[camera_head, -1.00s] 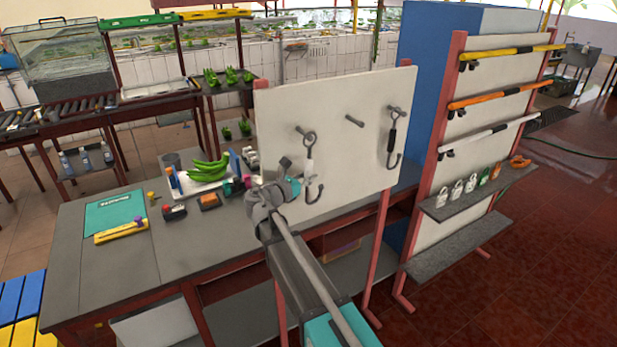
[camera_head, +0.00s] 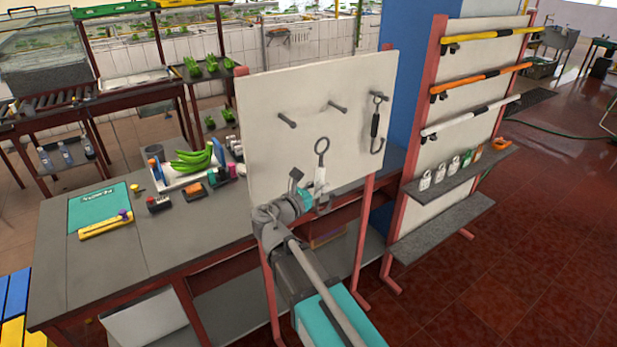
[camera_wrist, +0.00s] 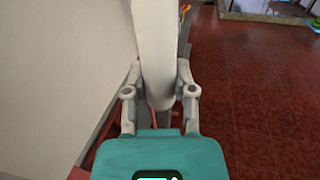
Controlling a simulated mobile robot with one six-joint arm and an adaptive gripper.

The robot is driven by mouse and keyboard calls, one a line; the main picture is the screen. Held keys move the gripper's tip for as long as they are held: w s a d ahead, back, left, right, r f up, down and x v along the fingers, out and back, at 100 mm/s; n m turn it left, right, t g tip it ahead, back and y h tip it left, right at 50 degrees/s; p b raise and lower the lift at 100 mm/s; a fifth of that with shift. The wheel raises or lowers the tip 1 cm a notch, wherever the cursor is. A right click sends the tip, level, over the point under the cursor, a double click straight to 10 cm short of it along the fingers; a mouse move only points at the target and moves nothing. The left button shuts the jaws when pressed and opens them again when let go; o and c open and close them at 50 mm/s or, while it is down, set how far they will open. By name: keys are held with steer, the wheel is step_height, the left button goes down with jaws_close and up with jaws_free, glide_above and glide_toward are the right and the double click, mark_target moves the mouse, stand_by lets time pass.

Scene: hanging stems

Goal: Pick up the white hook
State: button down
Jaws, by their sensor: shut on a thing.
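The white hook (camera_head: 320,178) has a dark ring at its top and a white shank. My gripper (camera_head: 312,194) is shut on its shank and holds it in front of the white pegboard, off the pegs. In the wrist view the white shank (camera_wrist: 155,50) stands large between the two fingers of my gripper (camera_wrist: 160,95). The lower curve of the hook is mostly hidden behind my gripper in the head view.
A black-handled hook (camera_head: 376,122) hangs on the right peg of the pegboard (camera_head: 275,95). The left peg (camera_head: 287,120) and middle peg (camera_head: 338,106) are bare. A rack with coloured bars (camera_head: 470,122) stands at right. A workbench (camera_head: 100,265) lies at left.

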steer(key=shift+s+d, duration=0.6)
steer(key=shift+s, duration=0.3)
steer(key=shift+s+d, duration=0.55)
steer(key=shift+s, duration=0.3)
steer(key=shift+a, duration=0.1)
